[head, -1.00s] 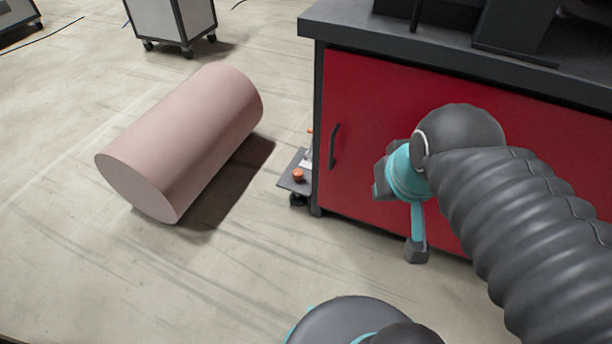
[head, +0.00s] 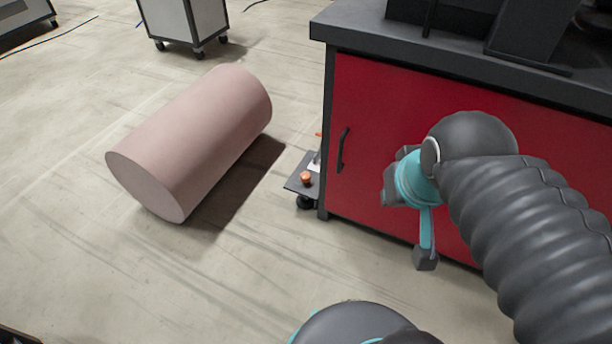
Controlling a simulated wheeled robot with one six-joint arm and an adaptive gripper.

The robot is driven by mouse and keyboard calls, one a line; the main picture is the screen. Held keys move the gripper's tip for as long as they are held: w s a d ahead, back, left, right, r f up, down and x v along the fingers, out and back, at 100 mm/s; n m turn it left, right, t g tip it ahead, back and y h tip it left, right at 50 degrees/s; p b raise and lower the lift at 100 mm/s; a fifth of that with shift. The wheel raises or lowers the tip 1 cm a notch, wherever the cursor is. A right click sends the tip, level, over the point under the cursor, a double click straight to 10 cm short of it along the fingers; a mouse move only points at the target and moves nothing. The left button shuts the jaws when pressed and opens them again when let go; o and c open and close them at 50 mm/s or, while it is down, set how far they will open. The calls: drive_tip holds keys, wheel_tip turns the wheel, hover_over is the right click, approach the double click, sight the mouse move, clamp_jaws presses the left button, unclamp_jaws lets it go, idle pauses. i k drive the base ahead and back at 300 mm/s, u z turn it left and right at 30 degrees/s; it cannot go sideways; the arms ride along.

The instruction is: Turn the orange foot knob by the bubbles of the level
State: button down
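The orange foot knob (head: 306,179) sits on a small dark plate (head: 291,186) low at the left side of the red cabinet. A dark round foot (head: 306,202) is under the plate. A pale piece (head: 315,162) and a second bit of orange show behind the knob, partly hidden by the cabinet; I cannot make out the level or its bubbles. The end of my arm, with my gripper (head: 426,259), hangs in front of the cabinet door, right of the knob and apart from it. Its fingers cannot be made out.
The red cabinet (head: 370,120) with a black handle (head: 343,150) and dark top (head: 345,30) fills the right. A large pink cylinder (head: 190,140) lies on the floor left of the knob. A wheeled cart (head: 180,20) stands behind. Floor in front of the knob is clear.

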sight(305, 176)
drive_tip(key=z, duration=1.35)
drive_tip(key=k, duration=0.45)
drive_tip(key=u, duration=1.05)
drive_tip(key=i, duration=1)
